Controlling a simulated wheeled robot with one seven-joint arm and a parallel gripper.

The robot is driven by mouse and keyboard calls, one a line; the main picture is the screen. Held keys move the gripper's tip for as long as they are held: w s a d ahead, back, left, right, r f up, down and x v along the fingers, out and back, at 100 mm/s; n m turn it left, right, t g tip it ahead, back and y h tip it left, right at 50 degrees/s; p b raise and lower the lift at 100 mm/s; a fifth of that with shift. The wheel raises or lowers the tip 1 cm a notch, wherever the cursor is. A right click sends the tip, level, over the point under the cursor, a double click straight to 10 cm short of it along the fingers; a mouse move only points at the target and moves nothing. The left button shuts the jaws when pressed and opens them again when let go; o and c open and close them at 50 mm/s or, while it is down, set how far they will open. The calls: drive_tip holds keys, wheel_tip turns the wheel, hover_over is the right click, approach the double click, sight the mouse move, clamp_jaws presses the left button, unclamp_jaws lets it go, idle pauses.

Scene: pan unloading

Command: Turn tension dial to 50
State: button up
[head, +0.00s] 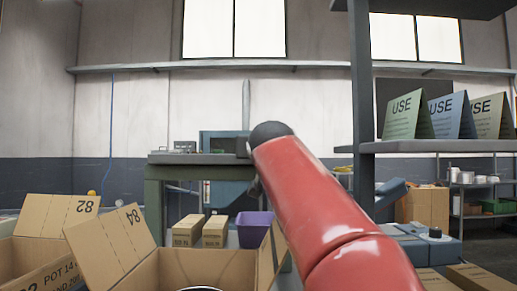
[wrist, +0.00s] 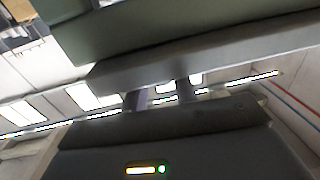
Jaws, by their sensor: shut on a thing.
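A dark round knob (head: 434,233) stands on a blue-grey machine (head: 440,252) at the lower right of the head view. It may be the tension dial, but no scale or number can be read. My red arm hides part of the view to its left. No dial shows in the wrist view.
A green-framed bench (head: 153,200) stands behind my arm, with a purple bin (head: 254,230) below it. Open cardboard boxes (head: 110,240) fill the lower left. A shelf (head: 440,146) with folded signs (head: 408,116) and its upright stand at the right.

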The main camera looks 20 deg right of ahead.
drive_tip(key=shift+d+n+t+y, duration=0.25)
drive_tip(key=shift+n+y, duration=0.6)
drive_tip(key=shift+y, duration=0.45)
drive_tip(key=shift+d+n+t+y, duration=0.2)
drive_tip(key=shift+n+y, duration=0.65)
drive_tip(key=shift+y, duration=0.45)
drive_tip(key=shift+f+n+y+b, duration=0.1)
drive_tip(key=shift+n+y+b, duration=0.3)
drive_tip(key=shift+y, duration=0.2)
drive_tip(key=o, duration=1)
drive_tip(key=shift+c, duration=0.2)
drive_tip(key=shift+a+h, duration=0.1)
drive_tip(key=shift+h, duration=0.2)
drive_tip(key=shift+s+m+h, duration=0.1)
drive_tip(key=shift+m+h, duration=0.2)
drive_tip(key=shift+m, duration=0.1)
drive_tip(key=shift+a+m+h+p, duration=0.15)
drive_tip(key=shift+m+h+p, duration=0.2)
drive_tip(key=shift+m+h, duration=0.4)
drive_tip(key=shift+a+m+g+h, duration=0.15)
drive_tip(key=shift+m+h, duration=0.25)
drive_tip(key=shift+h, duration=0.4)
drive_tip(key=shift+a+m+g+h, duration=0.1)
drive_tip(key=shift+m+g+h, duration=0.2)
drive_tip(key=shift+h, duration=0.45)
drive_tip(key=shift+m+h, duration=0.35)
drive_tip(key=shift+h, duration=0.15)
